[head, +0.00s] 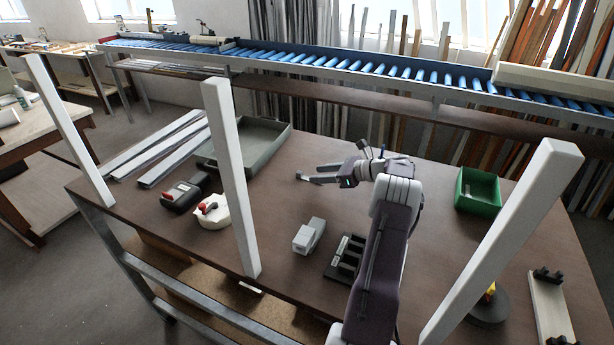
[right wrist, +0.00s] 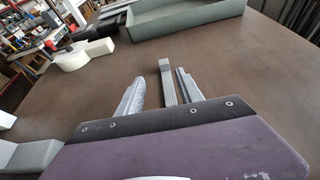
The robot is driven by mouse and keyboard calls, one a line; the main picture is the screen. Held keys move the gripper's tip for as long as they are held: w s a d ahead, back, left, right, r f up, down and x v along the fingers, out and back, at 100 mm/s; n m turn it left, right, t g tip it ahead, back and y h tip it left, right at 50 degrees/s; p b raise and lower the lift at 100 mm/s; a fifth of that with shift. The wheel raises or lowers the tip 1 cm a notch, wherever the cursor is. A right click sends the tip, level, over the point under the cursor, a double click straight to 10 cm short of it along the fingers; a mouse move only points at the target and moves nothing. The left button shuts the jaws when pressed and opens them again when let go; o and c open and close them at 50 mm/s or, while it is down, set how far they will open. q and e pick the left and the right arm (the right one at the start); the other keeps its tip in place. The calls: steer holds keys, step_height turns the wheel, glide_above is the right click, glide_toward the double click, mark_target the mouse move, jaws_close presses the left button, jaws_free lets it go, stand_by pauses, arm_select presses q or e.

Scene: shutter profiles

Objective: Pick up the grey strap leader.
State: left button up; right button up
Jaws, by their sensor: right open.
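The grey strap leader, as I take it, is a thin grey strip (right wrist: 167,82) in the right wrist view. It lies on the brown table between the fingers of my right gripper (right wrist: 160,94), with its far end past the fingertips. I cannot tell whether either finger touches it. In the head view its end (head: 302,177) shows as a small grey piece just left of my right gripper (head: 322,174). The right gripper is open and low over the middle of the table. My left gripper is out of view.
A grey-green tray (head: 272,147) and pale profiles (head: 160,142) lie at the back left. A white tape dispenser-like thing (head: 212,212), a grey block (head: 309,236) and a black slotted holder (head: 344,259) are nearer. A green bin (head: 479,191) stands right. White posts (head: 232,180) rise in front.

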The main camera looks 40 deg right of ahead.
mark_target(301, 173)
steer(key=shift+w+a+f, duration=0.2)
steer(key=shift+w+f, duration=0.05)
steer(key=shift+w, duration=0.3)
steer(key=shift+w+d+f, duration=0.15)
steer(key=shift+d+f, duration=0.05)
steer(key=p+x, duration=0.1)
steer(key=x, duration=0.1)
steer(key=r+p+x, duration=0.1)
steer(key=x, duration=0.1)
steer(key=shift+w+a+f, duration=0.1)
steer(key=shift+w+a, duration=0.2)
steer(key=shift+w, duration=0.2)
steer(key=shift+w+f, duration=0.1)
steer(key=shift+w, duration=0.05)
steer(key=shift+d, duration=0.1)
steer(key=shift+c, duration=0.6)
jaws_close()
